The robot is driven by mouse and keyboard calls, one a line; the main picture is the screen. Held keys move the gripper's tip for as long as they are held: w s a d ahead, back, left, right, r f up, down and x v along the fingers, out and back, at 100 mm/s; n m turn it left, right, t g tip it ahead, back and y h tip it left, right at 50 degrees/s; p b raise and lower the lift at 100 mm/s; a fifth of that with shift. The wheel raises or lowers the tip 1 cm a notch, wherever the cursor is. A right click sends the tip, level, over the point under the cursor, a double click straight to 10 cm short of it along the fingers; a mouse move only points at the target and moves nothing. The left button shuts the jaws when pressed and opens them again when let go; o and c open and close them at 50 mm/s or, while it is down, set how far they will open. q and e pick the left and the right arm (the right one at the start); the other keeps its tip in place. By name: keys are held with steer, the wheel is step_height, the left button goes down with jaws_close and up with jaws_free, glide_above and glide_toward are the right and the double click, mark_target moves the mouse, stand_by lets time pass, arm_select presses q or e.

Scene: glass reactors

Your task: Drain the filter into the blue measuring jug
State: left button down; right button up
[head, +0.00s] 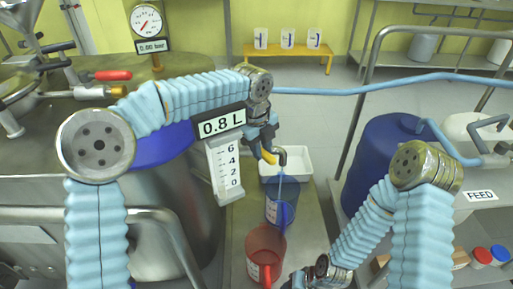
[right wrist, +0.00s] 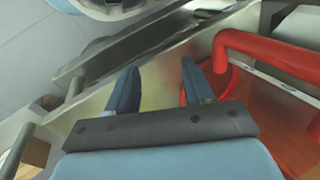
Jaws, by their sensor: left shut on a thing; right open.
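The blue measuring jug (head: 281,212) stands upright on the metal bench below the drain spout (head: 282,153). A thin blue stream runs from the spout down into it. My left gripper (head: 266,147) is shut on the yellow valve handle (head: 269,157) beside the spout; its fingers partly hide the handle. The display above the level gauge (head: 222,122) reads 0.8 L. My right gripper (right wrist: 157,76) is open and empty near the red jug (head: 265,252). The red jug's handle shows at the right in the right wrist view (right wrist: 262,52), outside the fingers.
A white tray (head: 297,162) sits behind the blue jug. A large steel vessel (head: 180,200) stands to the left, a blue drum (head: 385,150) to the right. A light-blue hose (head: 390,84) crosses behind. A shelf marked FEED (head: 480,196) is at the right.

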arm_select(q)
steer(key=c, duration=0.9)
jaws_free()
steer(key=shift+r, duration=0.15)
steer(key=r, duration=0.4)
steer(key=s+a+r, duration=0.1)
steer(key=r, duration=0.8)
steer(key=shift+s+a+r, duration=0.15)
steer(key=shift+a+r, duration=0.05)
steer(key=shift+a, duration=0.1)
steer(key=shift+c, duration=0.6)
